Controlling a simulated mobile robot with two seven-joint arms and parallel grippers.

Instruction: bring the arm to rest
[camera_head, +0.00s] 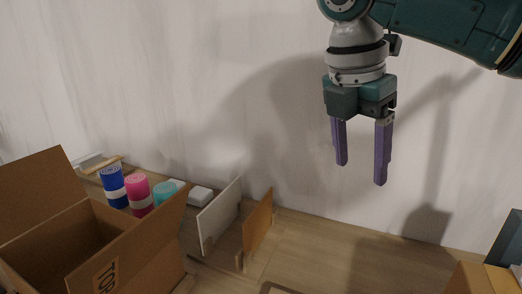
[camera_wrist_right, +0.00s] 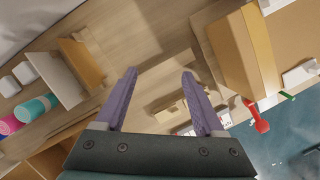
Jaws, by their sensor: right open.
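My right gripper (camera_head: 361,160) hangs from the upper right in the head view, pointing down, high above the wooden table. Its two purple fingers are apart, with nothing between them. The right wrist view also shows the fingers (camera_wrist_right: 158,84) spread and empty, above the table top. My left gripper is in neither view.
An open cardboard box (camera_head: 140,245) stands at the lower left. Behind it are a blue roll (camera_head: 113,187), a pink roll (camera_head: 138,192) and a teal roll (camera_head: 163,192). A white panel (camera_head: 219,213) and a brown panel (camera_head: 257,224) stand upright. A red object (camera_wrist_right: 257,118) shows right.

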